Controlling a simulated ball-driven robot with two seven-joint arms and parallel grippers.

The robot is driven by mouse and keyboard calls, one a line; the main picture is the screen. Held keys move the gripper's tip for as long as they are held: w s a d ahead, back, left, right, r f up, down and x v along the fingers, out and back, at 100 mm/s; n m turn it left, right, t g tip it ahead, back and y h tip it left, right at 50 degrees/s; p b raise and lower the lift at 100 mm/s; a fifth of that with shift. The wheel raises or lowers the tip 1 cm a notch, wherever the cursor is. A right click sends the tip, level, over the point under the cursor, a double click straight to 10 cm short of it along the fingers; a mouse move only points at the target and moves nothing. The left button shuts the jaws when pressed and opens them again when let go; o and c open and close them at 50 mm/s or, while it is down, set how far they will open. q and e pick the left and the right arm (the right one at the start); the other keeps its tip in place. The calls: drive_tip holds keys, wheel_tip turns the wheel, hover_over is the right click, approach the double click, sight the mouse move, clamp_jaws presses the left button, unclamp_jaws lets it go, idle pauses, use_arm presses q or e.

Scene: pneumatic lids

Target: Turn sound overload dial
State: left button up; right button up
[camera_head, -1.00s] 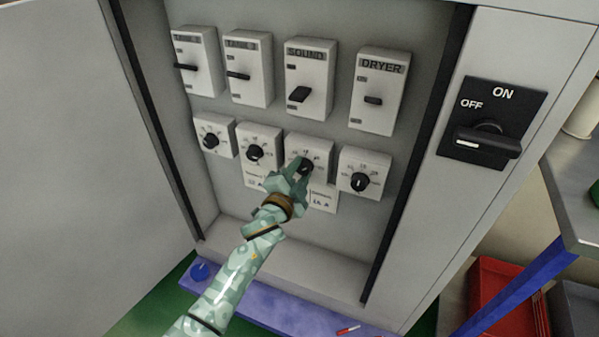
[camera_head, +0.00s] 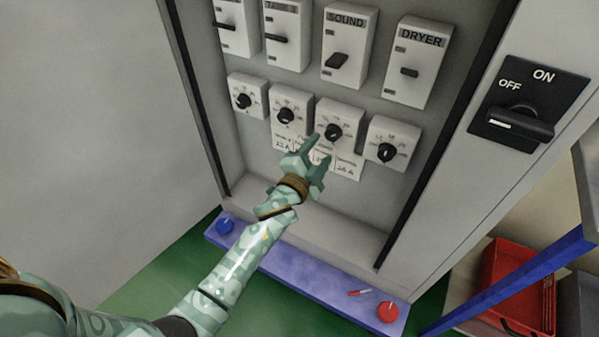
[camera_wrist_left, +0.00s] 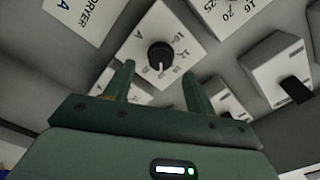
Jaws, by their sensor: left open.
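The sound overload dial is a round black knob (camera_head: 333,132) on a white numbered box, below the switch labelled SOUND (camera_head: 341,55). My left gripper (camera_head: 321,149) is open and empty, just below and left of this knob in the head view, apart from it. The left wrist view shows the two open fingers (camera_wrist_left: 163,88) with a black knob (camera_wrist_left: 160,56) beyond and between them, seemingly the same dial. Its pointer is toward the bottom of that picture. My right gripper is not in view.
The dryer dial (camera_head: 387,152) is close on the right, another dial (camera_head: 286,115) on the left. Paper labels (camera_head: 347,167) are below. A red ON/OFF switch panel is not seen; a black one (camera_head: 527,105) is on the cabinet's right. The cabinet door (camera_head: 95,120) stands open left.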

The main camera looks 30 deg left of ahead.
use_arm(q)
drive_tip(key=s+p, duration=0.2)
drive_tip(key=s, duration=0.8)
drive_tip(key=shift+s+a, duration=0.2)
drive_tip(key=shift+s, duration=0.15)
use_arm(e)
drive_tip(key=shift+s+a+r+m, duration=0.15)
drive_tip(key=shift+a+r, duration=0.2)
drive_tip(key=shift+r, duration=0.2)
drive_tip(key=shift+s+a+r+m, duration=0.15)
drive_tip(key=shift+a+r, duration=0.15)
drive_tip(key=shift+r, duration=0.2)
